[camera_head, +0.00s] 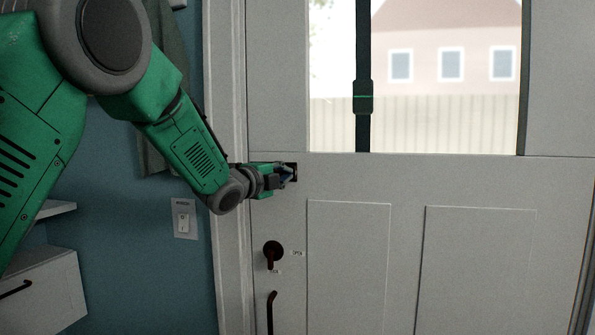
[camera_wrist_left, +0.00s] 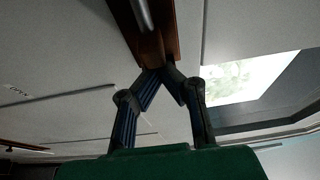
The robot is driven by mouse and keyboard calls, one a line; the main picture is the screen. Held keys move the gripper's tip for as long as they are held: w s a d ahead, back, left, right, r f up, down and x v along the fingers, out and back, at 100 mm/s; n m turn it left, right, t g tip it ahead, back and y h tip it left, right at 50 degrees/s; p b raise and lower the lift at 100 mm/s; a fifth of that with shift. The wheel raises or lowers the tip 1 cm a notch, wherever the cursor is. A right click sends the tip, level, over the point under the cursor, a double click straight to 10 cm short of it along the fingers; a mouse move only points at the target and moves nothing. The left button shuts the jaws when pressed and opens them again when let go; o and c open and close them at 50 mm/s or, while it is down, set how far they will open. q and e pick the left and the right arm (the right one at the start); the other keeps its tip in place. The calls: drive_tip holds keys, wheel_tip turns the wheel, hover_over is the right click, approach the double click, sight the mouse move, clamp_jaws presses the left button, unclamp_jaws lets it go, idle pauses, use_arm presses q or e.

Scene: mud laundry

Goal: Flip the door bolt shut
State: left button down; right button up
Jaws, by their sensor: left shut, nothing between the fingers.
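The door (camera_head: 480,180) is pale grey and appears shut in its frame. A small brown fitting with a metal rod, which looks like the door bolt (camera_head: 294,170), sits near the door's left edge, partly hidden by my left gripper (camera_head: 288,174). In the left wrist view, the bolt's brown body (camera_wrist_left: 150,48) and silver rod (camera_wrist_left: 143,14) show at the top. My left gripper (camera_wrist_left: 161,72) is shut and empty, its fingertips together at the brown body's lower end. Whether they touch it is unclear. My right gripper is out of view.
Below the bolt are a dark round fitting with a hanging lever (camera_head: 273,253), beside an OPEN label (camera_head: 297,253), and a curved pull handle (camera_head: 271,312). A window (camera_head: 440,80) fills the upper door. Left of the frame are a light switch (camera_head: 184,219) and white drawer (camera_head: 45,295).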

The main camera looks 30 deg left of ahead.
use_arm(q)
drive_tip(key=shift+w+d, duration=0.1)
drive_tip(key=a, duration=0.2)
drive_tip(key=s+a, duration=0.1)
drive_tip(key=a, duration=0.2)
drive_tip(key=shift+s+a+b, duration=0.15)
drive_tip(key=shift+a+b, duration=0.05)
drive_tip(key=shift+b, duration=0.1)
drive_tip(key=shift+d, duration=0.1)
drive_tip(key=shift+d, duration=0.1)
